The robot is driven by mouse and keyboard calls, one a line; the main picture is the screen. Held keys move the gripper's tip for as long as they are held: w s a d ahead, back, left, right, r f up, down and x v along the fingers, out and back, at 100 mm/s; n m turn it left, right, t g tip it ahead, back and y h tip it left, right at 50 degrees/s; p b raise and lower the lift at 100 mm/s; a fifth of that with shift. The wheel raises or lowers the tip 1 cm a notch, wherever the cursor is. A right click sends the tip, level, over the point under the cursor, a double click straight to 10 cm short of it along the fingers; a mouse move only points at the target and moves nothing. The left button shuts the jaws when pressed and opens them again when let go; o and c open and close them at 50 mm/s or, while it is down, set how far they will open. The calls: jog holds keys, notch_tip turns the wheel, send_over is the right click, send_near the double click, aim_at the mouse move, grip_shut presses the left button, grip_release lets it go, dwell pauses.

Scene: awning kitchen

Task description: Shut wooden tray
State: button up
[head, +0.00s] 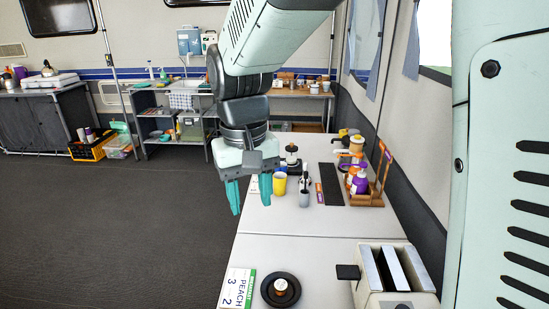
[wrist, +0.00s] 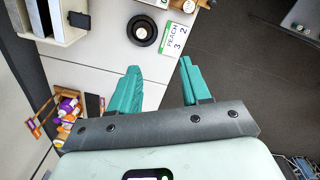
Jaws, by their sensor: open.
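A wooden tray (head: 371,202) stands at the right side of the white table in the head view. It has a raised handle and holds purple and orange bottles. It also shows at the lower left of the wrist view (wrist: 58,144), partly cut off by my gripper body. I cannot tell which part of it opens or shuts. My gripper (head: 249,195) has teal fingers spread apart with nothing between them. It hangs by the table's left edge, left of the tray and well apart from it. In the wrist view my gripper (wrist: 160,66) is also open and empty.
A toaster (head: 397,280), a black round dish (head: 281,292) and a PEACH card (head: 237,288) are on the near table. A yellow cup (head: 279,183), a grey cup (head: 304,198) and a black mat (head: 330,184) lie between my gripper and the tray. Open floor (head: 120,220) is at left.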

jog(key=s+a+f+n+g+h, duration=0.2)
jog(key=a+f, duration=0.6)
jog(key=f, duration=0.3)
jog(key=s+a+f+n+g+h, duration=0.1)
jog(key=s+a+f+n, duration=0.15)
jog(key=a+f, duration=0.7)
jog(key=shift+m, duration=0.45)
jog(key=x, duration=0.8)
jog(key=d+x, duration=0.1)
jog(key=x, duration=0.3)
jog(key=shift+w, duration=0.1)
jog(key=shift+c, duration=0.4)
jog(key=shift+r, duration=0.1)
grip_shut()
